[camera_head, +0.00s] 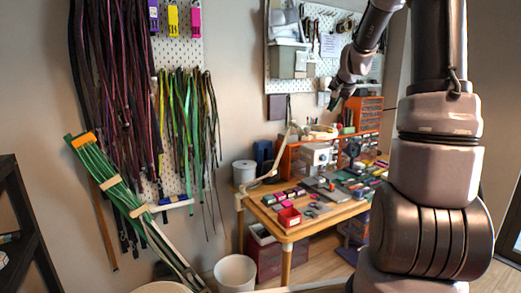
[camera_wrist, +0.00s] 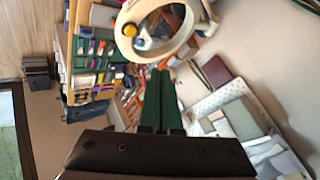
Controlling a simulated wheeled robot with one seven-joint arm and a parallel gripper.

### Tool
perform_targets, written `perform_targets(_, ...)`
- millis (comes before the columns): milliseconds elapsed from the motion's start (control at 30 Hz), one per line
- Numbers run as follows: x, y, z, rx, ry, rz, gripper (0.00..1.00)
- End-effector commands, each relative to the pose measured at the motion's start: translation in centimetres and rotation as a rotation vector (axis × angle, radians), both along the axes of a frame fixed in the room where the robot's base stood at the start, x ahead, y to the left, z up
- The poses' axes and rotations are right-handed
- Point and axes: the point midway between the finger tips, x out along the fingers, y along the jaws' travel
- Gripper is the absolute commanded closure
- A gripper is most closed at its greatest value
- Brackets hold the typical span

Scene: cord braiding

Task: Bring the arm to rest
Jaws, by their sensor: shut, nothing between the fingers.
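My gripper (camera_head: 333,102) is raised in the air at the upper right of the head view, in front of the pegboard and above the workbench. In the wrist view its two green fingers (camera_wrist: 158,75) lie together, shut with nothing between them. A bundle of green cords (camera_head: 112,188) hangs slanted at the left of the head view, with an orange piece (camera_head: 83,140) near its top and pale bands around it. My gripper is well apart from it.
A wooden workbench (camera_head: 290,236) holds small bins, tools and an orange rack. Dark cords (camera_head: 118,100) hang on the left wall. A white bin (camera_head: 235,272) stands on the floor. A white ring-shaped lamp (camera_wrist: 190,45) shows beyond my fingertips in the wrist view.

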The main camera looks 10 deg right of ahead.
Motion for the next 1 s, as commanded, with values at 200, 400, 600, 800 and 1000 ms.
perform_targets(200, -5.3, 5.3, 3.7, -0.031, 0.016, 0.100, 1.00)
perform_targets(400, -15.1, 11.7, 6.5, -0.067, 0.060, 0.238, 1.00)
perform_targets(600, -25.5, 15.7, 6.8, -0.094, 0.103, 0.356, 1.00)
perform_targets(800, -32.8, 17.4, 5.5, -0.106, 0.134, 0.435, 1.00)
perform_targets(1000, -35.4, 17.7, 4.6, -0.109, 0.149, 0.462, 1.00)
